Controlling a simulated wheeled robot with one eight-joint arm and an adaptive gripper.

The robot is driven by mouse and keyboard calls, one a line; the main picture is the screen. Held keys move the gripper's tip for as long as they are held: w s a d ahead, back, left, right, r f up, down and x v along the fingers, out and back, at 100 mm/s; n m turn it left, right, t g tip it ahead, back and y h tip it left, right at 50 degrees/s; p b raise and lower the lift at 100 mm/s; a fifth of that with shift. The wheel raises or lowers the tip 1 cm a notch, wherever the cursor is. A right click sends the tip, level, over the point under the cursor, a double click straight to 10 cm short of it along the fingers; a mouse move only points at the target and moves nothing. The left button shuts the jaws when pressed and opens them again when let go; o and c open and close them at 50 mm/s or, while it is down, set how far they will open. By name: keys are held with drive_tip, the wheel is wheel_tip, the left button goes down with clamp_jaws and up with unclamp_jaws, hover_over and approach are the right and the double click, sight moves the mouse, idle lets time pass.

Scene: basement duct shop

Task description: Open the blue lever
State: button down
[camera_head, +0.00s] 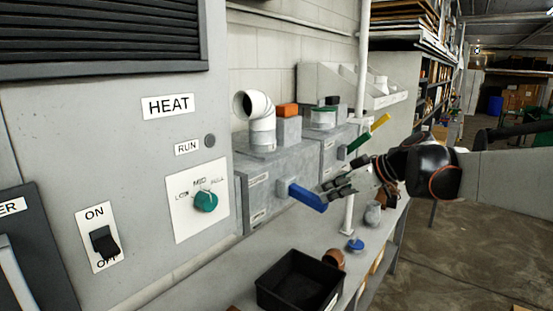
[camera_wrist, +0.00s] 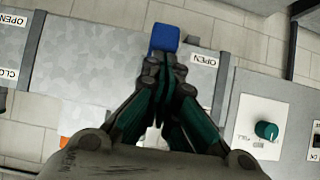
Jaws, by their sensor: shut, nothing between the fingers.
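The blue lever (camera_head: 308,198) sticks out from the front of a grey metal duct box (camera_head: 262,192) and slants down to the right in the head view. In the wrist view the lever (camera_wrist: 165,36) is a blue block at the top centre, its lower part hidden by my fingers. My gripper (camera_head: 332,190) is shut and empty, with its fingertips close beside the lever's outer end. The wrist view shows the fingertips (camera_wrist: 167,68) together over the lever's near edge. I cannot tell whether they touch it. An OPEN label (camera_wrist: 204,60) is beside the lever.
A green lever (camera_head: 358,141) and a yellow lever (camera_head: 380,122) stand farther along the ducts. Below on the bench are a black bin (camera_head: 298,283) and a blue-based item (camera_head: 355,244). A white pipe (camera_head: 361,75) rises behind my gripper. A HEAT panel (camera_head: 120,150) fills the left.

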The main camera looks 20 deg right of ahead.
drive_tip(key=shift+f, duration=0.5)
drive_tip(key=shift+s+b, duration=0.15)
drive_tip(key=shift+b, duration=0.15)
